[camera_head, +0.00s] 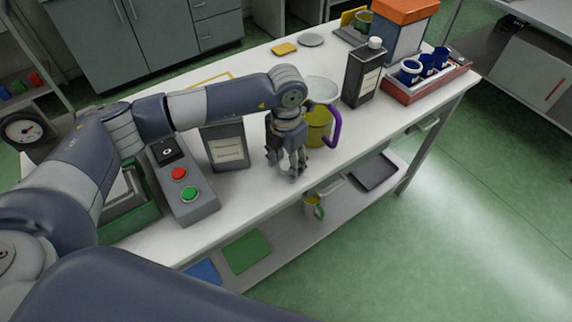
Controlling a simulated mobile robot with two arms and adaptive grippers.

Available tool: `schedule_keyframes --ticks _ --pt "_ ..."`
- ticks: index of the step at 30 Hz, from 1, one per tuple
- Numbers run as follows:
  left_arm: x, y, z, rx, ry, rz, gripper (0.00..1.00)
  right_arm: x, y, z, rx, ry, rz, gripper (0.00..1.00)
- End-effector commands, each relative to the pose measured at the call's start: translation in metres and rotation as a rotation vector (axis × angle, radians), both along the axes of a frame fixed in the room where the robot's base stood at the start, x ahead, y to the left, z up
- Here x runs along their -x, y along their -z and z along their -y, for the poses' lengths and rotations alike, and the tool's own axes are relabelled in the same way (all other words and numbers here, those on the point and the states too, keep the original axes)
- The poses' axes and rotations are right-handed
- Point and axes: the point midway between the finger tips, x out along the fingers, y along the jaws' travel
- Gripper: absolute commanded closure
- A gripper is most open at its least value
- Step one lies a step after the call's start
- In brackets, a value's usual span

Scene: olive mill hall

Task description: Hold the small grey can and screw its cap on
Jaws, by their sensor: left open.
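A grey can (228,150) with a pale label stands upright near the middle of the white worktable; its top is hidden behind my left arm. I cannot tell whether a cap is on it, and I see no loose cap. My left gripper (286,165) points down, open and empty, to the right of this can and apart from it, close to the table's front edge. A taller dark can (361,82) with a white cap (376,42) stands further right. My right gripper is not in view.
A yellow jug (318,127) with a purple handle (335,126) stands right behind my left gripper. A control box (187,200) with red and green buttons is left of the grey can. A red tray (428,87) with blue cups is at the right end.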

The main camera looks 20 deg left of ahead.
Motion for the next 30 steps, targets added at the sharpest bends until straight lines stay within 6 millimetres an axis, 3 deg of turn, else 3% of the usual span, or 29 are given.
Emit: schedule_keyframes --ticks 3,10,23,30 --pt "0.000 0.000 0.000 0.000 0.000 0.000 0.50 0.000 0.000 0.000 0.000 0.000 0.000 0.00" --pt "0.000 -0.001 0.000 0.000 0.000 0.000 0.83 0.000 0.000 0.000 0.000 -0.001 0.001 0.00" --pt "0.000 -0.002 0.000 0.000 0.000 0.001 0.83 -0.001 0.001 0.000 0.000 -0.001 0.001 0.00" --pt "-0.001 -0.021 0.000 0.000 0.001 0.003 0.83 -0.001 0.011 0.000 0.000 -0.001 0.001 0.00"
